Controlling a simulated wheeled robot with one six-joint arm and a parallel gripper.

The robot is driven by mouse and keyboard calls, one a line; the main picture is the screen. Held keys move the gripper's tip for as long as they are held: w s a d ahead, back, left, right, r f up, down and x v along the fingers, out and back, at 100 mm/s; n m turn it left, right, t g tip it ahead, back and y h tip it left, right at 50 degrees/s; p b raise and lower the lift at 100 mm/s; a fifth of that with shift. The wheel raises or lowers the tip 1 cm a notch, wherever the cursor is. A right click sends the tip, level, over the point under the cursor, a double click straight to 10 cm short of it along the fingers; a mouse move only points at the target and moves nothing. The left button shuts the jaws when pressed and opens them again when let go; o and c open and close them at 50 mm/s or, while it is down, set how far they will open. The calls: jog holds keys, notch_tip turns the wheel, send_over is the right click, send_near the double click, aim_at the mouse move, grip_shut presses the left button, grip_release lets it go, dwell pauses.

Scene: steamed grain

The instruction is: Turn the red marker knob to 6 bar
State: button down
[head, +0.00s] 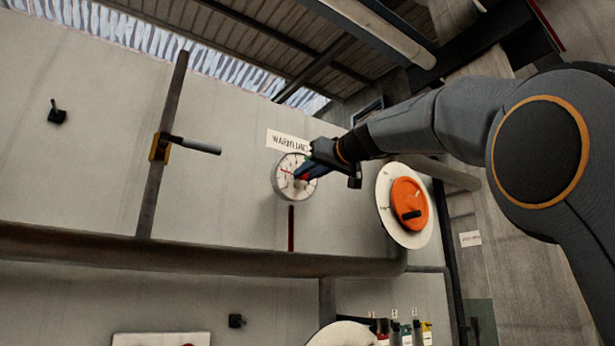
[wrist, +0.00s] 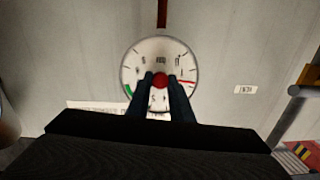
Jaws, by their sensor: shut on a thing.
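The red marker knob (wrist: 160,80) sits at the centre of a round white gauge dial (wrist: 133,62) in the wrist view. The dial carries dark marks, a green band at its left edge and a red mark at its right. My gripper (wrist: 160,82) is shut on the knob, one finger on each side. In the head view the gauge (head: 284,185) is on the wall, with a red pointer on its face. My gripper (head: 308,170) reaches it from the right and covers part of the dial. The dial's figures are too blurred to read.
A label plate (head: 287,140) is above the gauge. An orange handwheel (head: 409,204) on a white disc is to its right. A pipe with a yellow-clamped lever (head: 190,145) stands left. A horizontal pipe (head: 200,257) runs below.

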jog(key=m+y+b, duration=0.1)
jog(key=m, duration=0.2)
jog(key=m+y+b, duration=0.1)
jog(key=m, duration=0.3)
jog(key=m+g+y+b, duration=0.1)
jog(key=m+b, duration=0.1)
jog(key=m, duration=0.1)
jog(key=shift+w+d+f+y, duration=0.2)
jog(key=shift+d+y, duration=0.05)
jog(key=shift+y, duration=0.05)
jog(key=m+b, duration=0.1)
jog(key=m, duration=0.2)
jog(key=m+y+b, duration=0.1)
jog(key=m, duration=0.2)
jog(key=shift+f+m+t, duration=0.2)
jog(key=shift+m+t, duration=0.1)
jog(key=m+b, duration=0.1)
jog(key=m, duration=0.2)
jog(key=m+t+b, duration=0.1)
jog(key=m, duration=0.2)
jog(key=shift+a+f+m+t, duration=0.1)
jog(key=shift+m+t, duration=0.2)
jog(key=shift+m, duration=0.1)
jog(key=c, duration=1.6)
grip_release()
